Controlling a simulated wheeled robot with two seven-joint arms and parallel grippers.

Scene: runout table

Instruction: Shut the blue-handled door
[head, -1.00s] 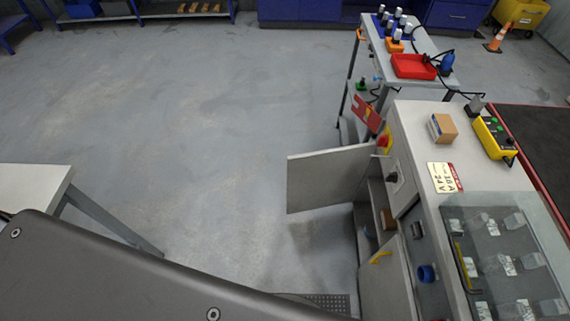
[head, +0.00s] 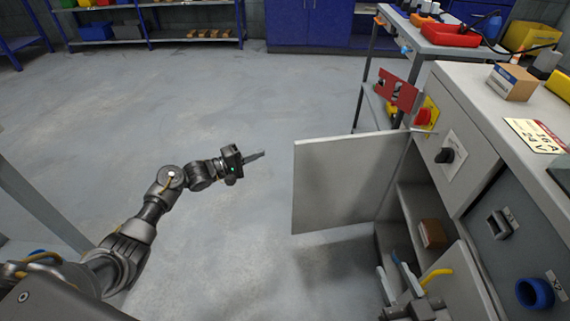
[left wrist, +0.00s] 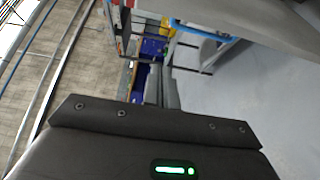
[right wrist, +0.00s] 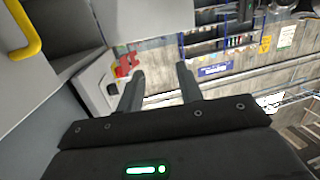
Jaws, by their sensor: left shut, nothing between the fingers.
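A grey cabinet door (head: 345,182) stands wide open at the left of the cabinet in the head view; no handle shows on its visible face. In the left wrist view a blue handle (left wrist: 205,30) shows beside a grey panel (left wrist: 265,22), apparently this door. My left gripper (head: 258,155) is shut and empty, left of the door and apart from it; its fingers also show in the left wrist view (left wrist: 162,88). My right gripper (head: 397,272) is open and empty in front of the cabinet, close to a second door's yellow handle (head: 437,273). It also shows in the right wrist view (right wrist: 160,82).
The cabinet (head: 470,125) has a red-and-yellow switch (head: 424,117), a dark knob (head: 445,155) and a blue socket ring (head: 535,292) on its front. A brown box (head: 432,234) lies inside. A trolley (head: 440,48) stands behind. The floor left of the door is clear.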

